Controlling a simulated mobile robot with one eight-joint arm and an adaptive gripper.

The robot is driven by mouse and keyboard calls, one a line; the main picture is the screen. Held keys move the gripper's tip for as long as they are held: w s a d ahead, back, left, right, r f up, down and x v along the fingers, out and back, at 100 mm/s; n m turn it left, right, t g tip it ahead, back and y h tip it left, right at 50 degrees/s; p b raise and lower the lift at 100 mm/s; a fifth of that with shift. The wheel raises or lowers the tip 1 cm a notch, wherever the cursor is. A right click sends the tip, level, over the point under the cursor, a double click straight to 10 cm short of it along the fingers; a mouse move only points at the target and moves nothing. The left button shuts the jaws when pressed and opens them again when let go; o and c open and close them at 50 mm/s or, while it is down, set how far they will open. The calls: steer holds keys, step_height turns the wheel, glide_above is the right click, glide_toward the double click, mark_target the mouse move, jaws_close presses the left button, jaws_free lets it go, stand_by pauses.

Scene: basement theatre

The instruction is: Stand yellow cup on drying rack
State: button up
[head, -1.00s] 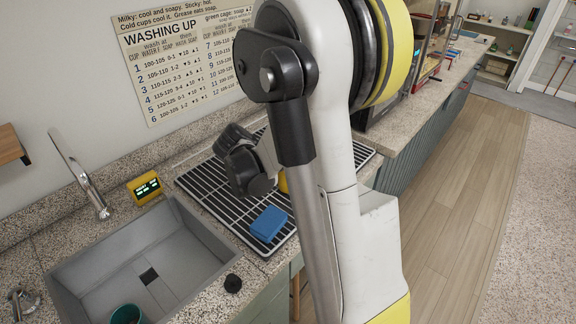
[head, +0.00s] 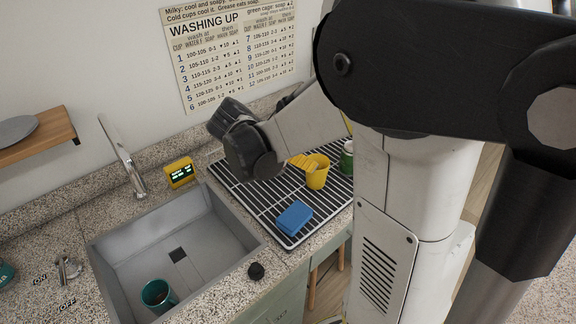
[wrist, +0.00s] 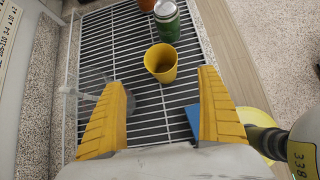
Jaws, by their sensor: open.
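The yellow cup (head: 317,172) stands mouth up on the black-barred drying rack (head: 243,186). In the wrist view the yellow cup (wrist: 161,62) is just beyond the fingertips, roughly centred between them, and its inside looks dark. My gripper (wrist: 164,84) has its two yellow ridged fingers spread wide with nothing between them. In the head view one yellow finger of my gripper (head: 301,161) shows close to the cup's left side. I cannot tell whether it touches. My wrist hides part of the rack there.
A blue sponge (head: 294,218) lies on the rack's near end. A green container (wrist: 168,25) and an orange one (wrist: 147,4) stand beyond the cup. A clear object (wrist: 88,92) is by the left finger. The sink (head: 205,240) holds a teal cup (head: 158,295).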

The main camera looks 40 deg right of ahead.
steer(key=s+a+r+m+t+y, duration=0.2)
steer(key=s+a+m+t+y, duration=0.1)
steer(key=a+m, duration=0.6)
steer(key=s+a+r+m+t+y, duration=0.2)
steer(key=s+a+m+y, duration=0.3)
steer(key=s+a+m, duration=0.3)
steer(key=a+m+t, duration=0.1)
steer(key=a, duration=0.2)
steer(key=shift+a+r+y, duration=0.2)
steer(key=shift+y, duration=0.2)
step_height(320, 180, down, 3)
steer(key=b, duration=0.3)
steer(key=shift+f, duration=0.1)
